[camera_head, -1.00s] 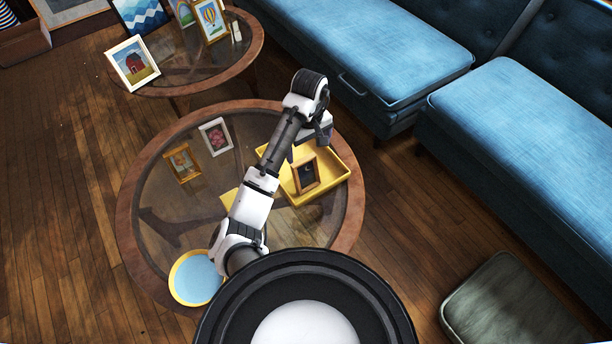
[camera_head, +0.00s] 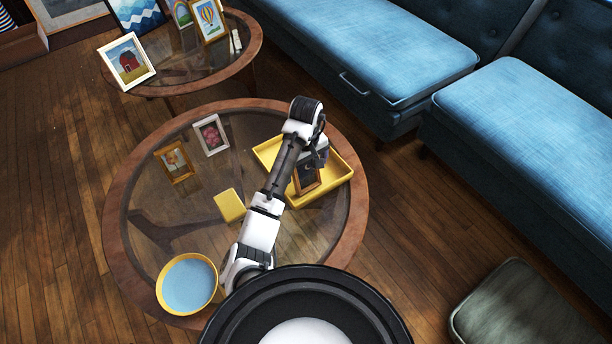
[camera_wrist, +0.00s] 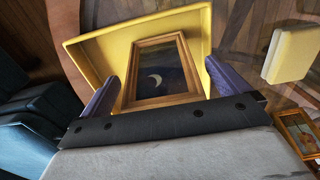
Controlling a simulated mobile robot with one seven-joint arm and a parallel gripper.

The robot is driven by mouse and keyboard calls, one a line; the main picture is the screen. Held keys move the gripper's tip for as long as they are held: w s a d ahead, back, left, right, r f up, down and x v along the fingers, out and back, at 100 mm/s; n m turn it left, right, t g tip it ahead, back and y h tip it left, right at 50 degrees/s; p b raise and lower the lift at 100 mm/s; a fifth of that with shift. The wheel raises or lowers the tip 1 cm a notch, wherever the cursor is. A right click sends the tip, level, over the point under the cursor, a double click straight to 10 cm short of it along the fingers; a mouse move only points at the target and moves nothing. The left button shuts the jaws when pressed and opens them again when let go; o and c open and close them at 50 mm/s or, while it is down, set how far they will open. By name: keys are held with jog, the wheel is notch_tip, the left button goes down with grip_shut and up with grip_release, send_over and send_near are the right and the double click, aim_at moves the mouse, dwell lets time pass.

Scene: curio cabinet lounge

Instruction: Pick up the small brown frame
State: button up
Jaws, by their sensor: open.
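A small brown wooden frame with a dark picture of a crescent moon (camera_head: 306,183) stands in the yellow tray (camera_head: 338,172) on the round glass table. My arm partly covers it in the head view. In the wrist view the moon frame (camera_wrist: 162,80) lies between the two purple fingers of my gripper (camera_wrist: 161,72), with the tray (camera_wrist: 85,48) around it. My gripper (camera_head: 316,158) is open, close to the frame's top, and does not hold it. Another brown-orange frame (camera_head: 175,162) stands farther left on the table.
The glass table (camera_head: 120,190) also holds a white frame with a pink picture (camera_head: 211,135), a yellow block (camera_head: 229,205) and a yellow-rimmed blue bowl (camera_head: 188,284). A second table with several frames stands behind. Blue sofas (camera_head: 400,60) border the right side.

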jog(key=c, duration=1.1)
